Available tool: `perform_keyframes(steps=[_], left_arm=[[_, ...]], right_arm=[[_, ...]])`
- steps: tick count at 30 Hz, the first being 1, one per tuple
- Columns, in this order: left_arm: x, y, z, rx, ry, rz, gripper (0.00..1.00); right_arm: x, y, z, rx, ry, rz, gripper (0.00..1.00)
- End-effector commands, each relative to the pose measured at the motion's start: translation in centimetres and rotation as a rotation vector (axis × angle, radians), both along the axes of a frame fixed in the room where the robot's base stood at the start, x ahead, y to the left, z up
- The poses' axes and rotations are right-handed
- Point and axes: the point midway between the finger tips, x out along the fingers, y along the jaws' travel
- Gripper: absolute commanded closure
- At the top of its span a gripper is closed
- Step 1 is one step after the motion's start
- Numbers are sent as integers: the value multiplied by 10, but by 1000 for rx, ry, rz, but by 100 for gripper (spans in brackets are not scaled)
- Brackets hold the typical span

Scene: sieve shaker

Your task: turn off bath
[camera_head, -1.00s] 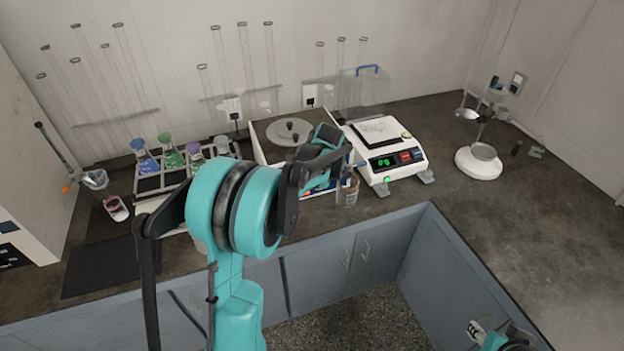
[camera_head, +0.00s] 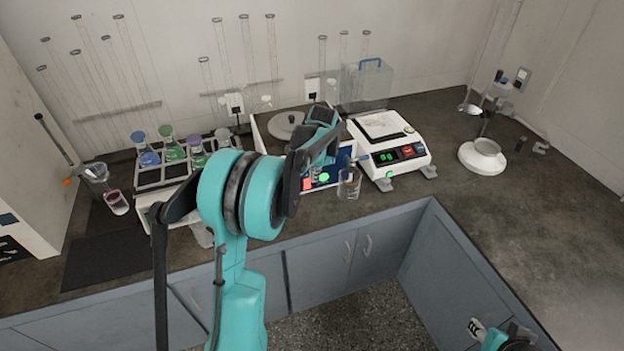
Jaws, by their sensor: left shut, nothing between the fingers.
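The bath (camera_head: 258,137) is a white box with a round grey lid at the back of the bench, partly hidden behind my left arm. Its blue front panel shows a red square (camera_head: 308,183) and a bright green round button (camera_head: 324,177). My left gripper (camera_head: 316,171) points down just in front of this panel, close to the two buttons. It is shut and holds nothing. I cannot tell whether it touches the panel. My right gripper (camera_head: 476,327) is at the bottom right edge, low and away from the bench top; its finger opening is unclear.
A glass beaker (camera_head: 348,184) stands right beside the bath panel. A white device with a green display (camera_head: 403,155) stands to its right. A rack with coloured flasks (camera_head: 150,180) is on the left.

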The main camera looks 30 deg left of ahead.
Motion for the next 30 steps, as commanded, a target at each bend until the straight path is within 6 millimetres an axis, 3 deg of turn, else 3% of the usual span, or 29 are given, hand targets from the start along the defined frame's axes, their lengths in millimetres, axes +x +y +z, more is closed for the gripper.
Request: perform_keyframes(steps=[13,21,30], left_arm=[[15,17,-92,0,-1,2,100],[35,41,-99,1,-1,1,100],[37,44,-99,1,-1,0,100]], right_arm=[[0,0,-33,0,0,0,60],[0,0,-41,0,0,0,60],[0,0,-41,0,0,0,60]])
